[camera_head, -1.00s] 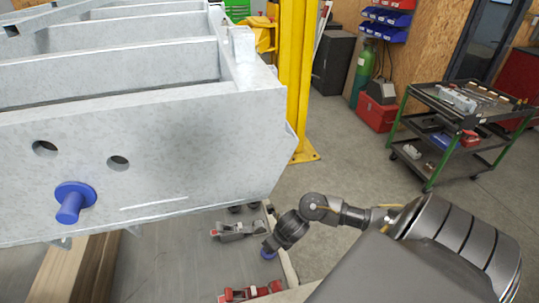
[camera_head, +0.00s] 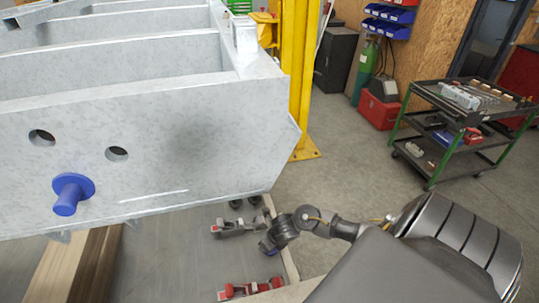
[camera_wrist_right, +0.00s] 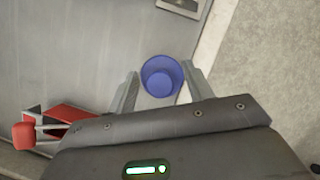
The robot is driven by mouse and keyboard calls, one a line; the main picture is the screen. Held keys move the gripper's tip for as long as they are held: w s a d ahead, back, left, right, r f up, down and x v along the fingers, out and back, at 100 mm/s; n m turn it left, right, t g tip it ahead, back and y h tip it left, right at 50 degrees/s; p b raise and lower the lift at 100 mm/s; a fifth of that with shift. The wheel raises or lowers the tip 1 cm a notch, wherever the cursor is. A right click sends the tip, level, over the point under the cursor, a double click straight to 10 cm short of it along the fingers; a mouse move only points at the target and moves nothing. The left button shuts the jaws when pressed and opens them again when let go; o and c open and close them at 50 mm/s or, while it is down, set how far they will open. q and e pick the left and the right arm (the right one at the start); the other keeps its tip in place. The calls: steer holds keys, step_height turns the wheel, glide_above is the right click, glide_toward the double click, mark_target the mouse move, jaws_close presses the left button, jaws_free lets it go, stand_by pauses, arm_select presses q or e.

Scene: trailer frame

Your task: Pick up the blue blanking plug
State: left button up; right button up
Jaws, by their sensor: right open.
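A blue blanking plug (camera_wrist_right: 161,76) shows in the right wrist view as a round, cup-like shape on the grey surface. My right gripper (camera_wrist_right: 160,88) is open, with one finger on each side of the plug; I cannot tell whether they touch it. In the head view my right gripper (camera_head: 268,248) is low beside the trailer frame and hides most of this plug. A second blue plug (camera_head: 72,194), with a flange and a stub, sits in the face of the grey trailer frame (camera_head: 210,140) at the left. My left gripper is not in view.
Red-handled clamps (camera_head: 250,290) lie near my right gripper, and another clamp (camera_head: 232,226) lies just left of it. The trailer frame overhangs at the left. A yellow post (camera_head: 302,80) and a tool cart (camera_head: 465,125) stand farther back.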

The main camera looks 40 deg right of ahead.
jaws_close()
steer(key=shift+r, duration=0.1)
